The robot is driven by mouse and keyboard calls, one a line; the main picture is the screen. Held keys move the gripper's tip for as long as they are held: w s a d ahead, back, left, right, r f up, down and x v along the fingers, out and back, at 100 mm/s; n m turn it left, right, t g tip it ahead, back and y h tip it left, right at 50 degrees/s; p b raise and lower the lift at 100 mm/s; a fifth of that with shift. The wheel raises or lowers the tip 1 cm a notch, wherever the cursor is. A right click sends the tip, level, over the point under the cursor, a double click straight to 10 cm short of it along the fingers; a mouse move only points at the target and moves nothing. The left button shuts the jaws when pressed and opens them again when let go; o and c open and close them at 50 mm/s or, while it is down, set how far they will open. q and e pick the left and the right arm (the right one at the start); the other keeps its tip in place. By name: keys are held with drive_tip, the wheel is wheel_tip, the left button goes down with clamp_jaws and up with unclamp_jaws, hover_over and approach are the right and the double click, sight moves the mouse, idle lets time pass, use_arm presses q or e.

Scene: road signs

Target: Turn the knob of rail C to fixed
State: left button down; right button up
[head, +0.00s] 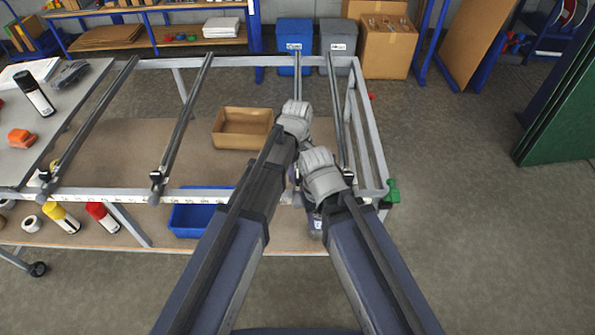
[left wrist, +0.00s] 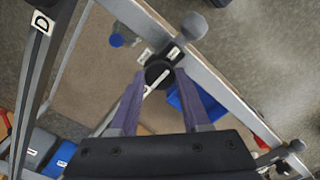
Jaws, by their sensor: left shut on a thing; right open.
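Rail C (head: 297,70) runs front to back across the frame, left of rail D (head: 336,105); its front end is hidden behind my arms in the head view. In the left wrist view its dark round knob (left wrist: 158,74) has a white pointer line and sits between two small white labels, too small to read. My left gripper (left wrist: 160,84) is shut on this knob, one purple finger on each side. My right gripper (head: 316,222) is open and empty, low by the front beam; its fingers are partly hidden by its wrist.
The pale front beam (head: 120,195) carries knobs of other rails at left. A cardboard box (head: 242,128) and a blue bin (head: 190,220) stand below the rails. A green clamp-like part (head: 391,191) is at the front right corner. Floor at right is clear.

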use_arm(q)
drive_tip(key=shift+m, duration=0.3)
drive_tip(key=m, duration=1.7)
drive_tip(key=shift+m, duration=0.3)
idle(0.4)
drive_tip(key=shift+c, duration=1.8)
unclamp_jaws()
